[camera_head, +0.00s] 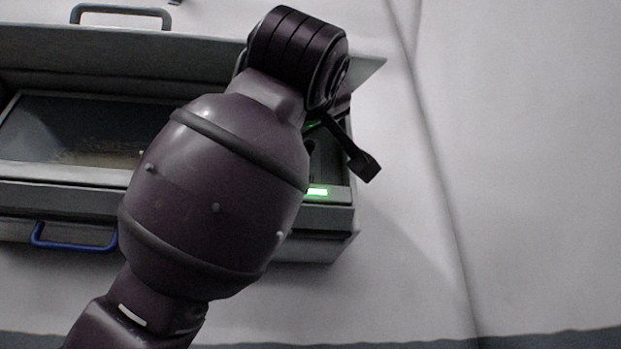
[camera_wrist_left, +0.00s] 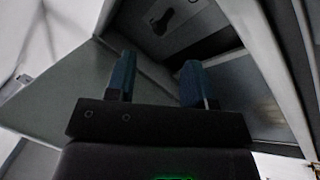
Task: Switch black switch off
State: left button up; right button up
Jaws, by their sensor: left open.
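The capacitor bank is a grey open box (camera_head: 70,175) at the left of the head view. My left arm crosses in front of it and hides its right part. My left gripper (camera_wrist_left: 159,62) is open and empty in the wrist view, with its two dark fingers apart. A small black keyhole-shaped part (camera_wrist_left: 165,18), possibly the black switch, shows on a dark panel beyond the fingertips. The fingers are apart from it. In the head view only one dark finger-like piece (camera_head: 362,163) shows past the arm. My right gripper is not in view.
A lit green indicator (camera_head: 317,192) sits on the box's right part. A blue handle (camera_head: 75,238) is on the box's front, and a dark handle (camera_head: 122,15) is at the back. The light surface to the right (camera_head: 530,170) is clear.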

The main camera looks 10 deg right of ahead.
aim_at(310, 146)
pick_arm(q)
jog(key=p+x, duration=0.2)
jog(key=x, duration=0.6)
jog(key=shift+r+p, duration=0.1)
jog(key=shift+p, duration=0.2)
jog(key=shift+w+d, duration=0.1)
jog(key=shift+w, duration=0.4)
jog(key=shift+c, duration=0.5)
